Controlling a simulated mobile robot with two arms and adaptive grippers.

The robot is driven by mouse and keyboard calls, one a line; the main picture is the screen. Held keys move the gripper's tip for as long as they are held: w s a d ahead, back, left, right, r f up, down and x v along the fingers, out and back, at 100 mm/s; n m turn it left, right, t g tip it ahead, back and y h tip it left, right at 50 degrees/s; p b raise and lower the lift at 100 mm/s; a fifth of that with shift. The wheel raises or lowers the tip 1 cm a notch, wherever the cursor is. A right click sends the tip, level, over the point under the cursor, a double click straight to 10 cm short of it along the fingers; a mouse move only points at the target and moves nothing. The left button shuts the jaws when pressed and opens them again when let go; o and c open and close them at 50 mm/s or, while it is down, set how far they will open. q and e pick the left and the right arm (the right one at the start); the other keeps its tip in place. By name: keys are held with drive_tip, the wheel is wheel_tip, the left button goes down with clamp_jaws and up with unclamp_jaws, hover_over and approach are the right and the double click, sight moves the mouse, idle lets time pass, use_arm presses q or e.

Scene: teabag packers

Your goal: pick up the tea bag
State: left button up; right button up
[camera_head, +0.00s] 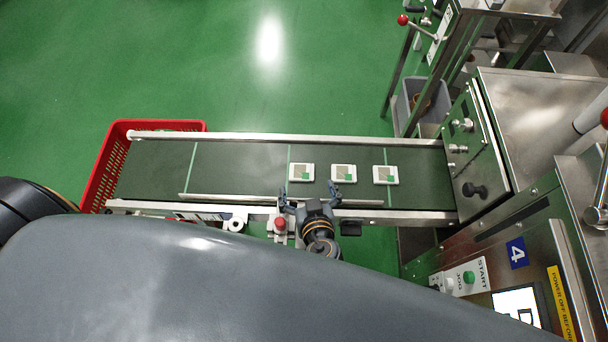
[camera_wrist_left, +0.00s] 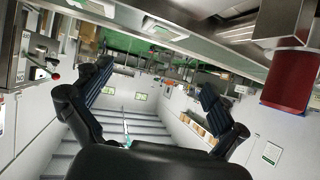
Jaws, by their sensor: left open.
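My left gripper (camera_head: 308,191) is at the belt's near edge, just below the left and middle tea bags in the picture. Its fingers are spread with nothing between them. My right gripper is not in view.
A red basket (camera_head: 102,172) stands at the belt's left end. Metal rails run along both belt sides. A small red-knobbed part (camera_head: 280,224) sits left of my gripper. A steel machine (camera_head: 530,120) stands at the right end.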

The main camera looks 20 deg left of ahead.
sight(301, 172)
use_arm(q)
wheel_tip(301, 172, down, 4)
drive_tip(key=shift+r+b, duration=0.2)
drive_tip(key=shift+b, duration=0.65)
drive_tip(key=shift+w+a+r, duration=0.1)
drive_tip(key=shift+w+a, duration=0.15)
drive_tip(key=shift+w, duration=0.2)
drive_tip(key=x, duration=0.6)
drive_tip(key=shift+w+a, duration=0.1)
drive_tip(key=shift+w, duration=0.05)
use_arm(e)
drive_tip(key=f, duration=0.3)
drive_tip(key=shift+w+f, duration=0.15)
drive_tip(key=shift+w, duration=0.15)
use_arm(q)
drive_tip(key=c, duration=0.8)
